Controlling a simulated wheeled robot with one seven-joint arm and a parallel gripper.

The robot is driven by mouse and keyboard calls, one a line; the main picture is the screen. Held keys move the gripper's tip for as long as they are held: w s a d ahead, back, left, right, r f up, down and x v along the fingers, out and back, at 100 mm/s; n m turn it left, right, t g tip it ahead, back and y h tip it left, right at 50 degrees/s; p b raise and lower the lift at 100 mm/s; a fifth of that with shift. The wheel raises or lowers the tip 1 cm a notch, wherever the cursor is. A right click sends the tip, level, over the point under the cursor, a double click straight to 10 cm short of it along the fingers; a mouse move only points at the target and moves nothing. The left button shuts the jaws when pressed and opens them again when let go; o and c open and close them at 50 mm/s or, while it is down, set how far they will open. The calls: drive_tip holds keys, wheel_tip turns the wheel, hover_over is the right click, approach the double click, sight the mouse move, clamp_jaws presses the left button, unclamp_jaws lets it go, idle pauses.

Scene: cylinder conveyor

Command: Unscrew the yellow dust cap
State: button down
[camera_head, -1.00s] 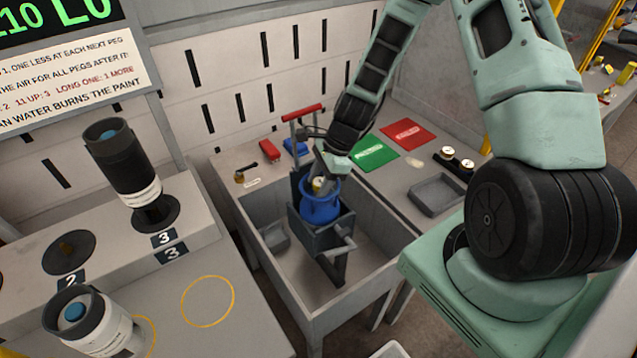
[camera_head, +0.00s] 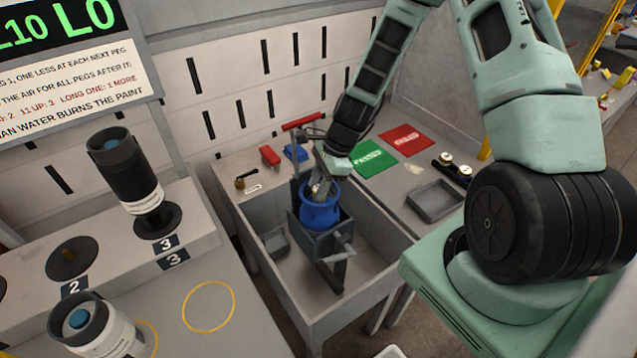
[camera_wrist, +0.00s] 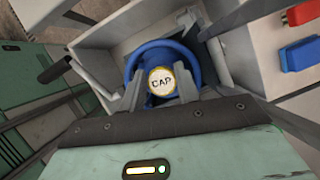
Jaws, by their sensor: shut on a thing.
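The yellow dust cap (camera_wrist: 161,81), a round piece with a white face marked "CAP" and a yellow rim, sits at the middle of the blue ring-shaped top of a part (camera_wrist: 198,66). My gripper (camera_wrist: 162,90) reaches down into that top, with one finger on each side of the cap, shut on it. In the head view the blue part (camera_head: 319,216) stands upright in a dark grey vise (camera_head: 309,238), with my gripper (camera_head: 322,186) at its top. My fingers mostly hide the cap there, and its thread is hidden.
The vise stands in a grey basin (camera_head: 295,305). Behind it are a red handle (camera_head: 302,121) and red and blue blocks (camera_head: 270,155). Green (camera_head: 369,157) and red (camera_head: 405,140) mats and an empty grey tray (camera_head: 436,200) lie to the right.

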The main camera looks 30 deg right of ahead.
drive_tip(key=shift+r+n+g+p, duration=0.35)
drive_tip(key=shift+n+p, duration=0.25)
drive_tip(key=shift+n, duration=0.2)
drive_tip(key=shift+w+f+n+g+p, duration=0.1)
drive_tip(key=shift+n+g+p, duration=0.3)
drive_tip(key=shift+n, duration=0.5)
drive_tip(key=shift+f+n+g, duration=0.2)
drive_tip(key=shift+n+g, duration=0.25)
drive_tip(key=shift+n, duration=0.75)
